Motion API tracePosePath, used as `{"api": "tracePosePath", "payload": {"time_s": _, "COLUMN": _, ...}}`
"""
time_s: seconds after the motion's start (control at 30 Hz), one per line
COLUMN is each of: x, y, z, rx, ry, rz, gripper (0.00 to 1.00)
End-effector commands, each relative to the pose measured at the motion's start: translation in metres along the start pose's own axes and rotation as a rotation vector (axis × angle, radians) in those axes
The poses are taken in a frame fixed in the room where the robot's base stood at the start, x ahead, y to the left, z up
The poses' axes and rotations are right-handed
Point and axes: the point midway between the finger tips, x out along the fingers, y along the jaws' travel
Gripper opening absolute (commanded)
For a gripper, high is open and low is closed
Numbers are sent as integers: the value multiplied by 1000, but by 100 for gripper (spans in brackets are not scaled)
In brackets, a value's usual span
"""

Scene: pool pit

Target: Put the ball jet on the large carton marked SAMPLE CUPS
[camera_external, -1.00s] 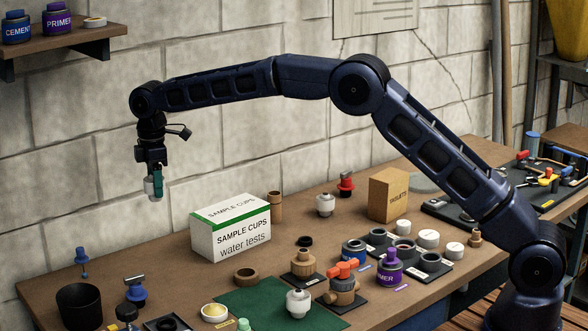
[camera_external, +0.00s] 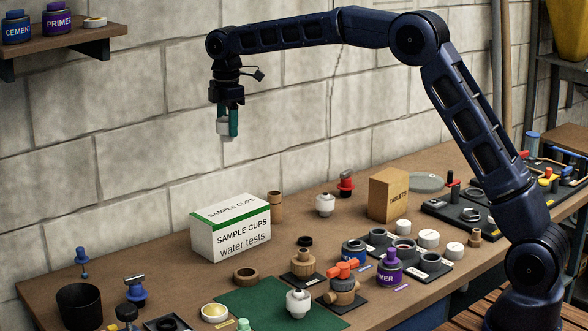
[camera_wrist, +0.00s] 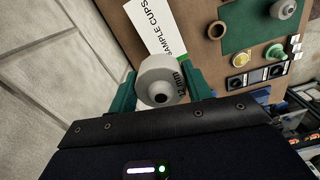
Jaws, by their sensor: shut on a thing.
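My gripper (camera_external: 227,124) is shut on a white ball jet (camera_external: 223,129) and holds it in the air above the white carton marked SAMPLE CUPS (camera_external: 231,243). In the wrist view the ball jet (camera_wrist: 160,80) sits between the green fingers, with a dark hole and a "12 mm" marking facing the camera. The carton, with a green stripe, stands on the bench and also shows in the wrist view (camera_wrist: 147,28), beyond the ball jet. Its top looks bare. A clear gap separates the ball jet from the carton.
A tan pipe piece (camera_external: 276,206) stands by the carton's right rear corner. A green mat (camera_external: 262,307) with another white fitting (camera_external: 298,302) lies in front. The block wall is close behind.

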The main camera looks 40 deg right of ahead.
Motion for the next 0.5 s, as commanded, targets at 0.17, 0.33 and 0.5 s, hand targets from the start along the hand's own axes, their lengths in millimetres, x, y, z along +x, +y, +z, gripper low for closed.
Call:
{"api": "tracePosePath", "payload": {"time_s": 0.17, "x": 40, "y": 0, "z": 0, "rx": 1, "ry": -2, "rz": -3, "gripper": 27}}
{"api": "tracePosePath", "payload": {"time_s": 0.33, "x": 77, "y": 0, "z": 0, "rx": 1, "ry": -1, "rz": -3, "gripper": 27}}
{"api": "tracePosePath", "payload": {"time_s": 0.5, "x": 113, "y": 1, "z": 0, "rx": 2, "ry": -1, "rz": -3, "gripper": 27}}
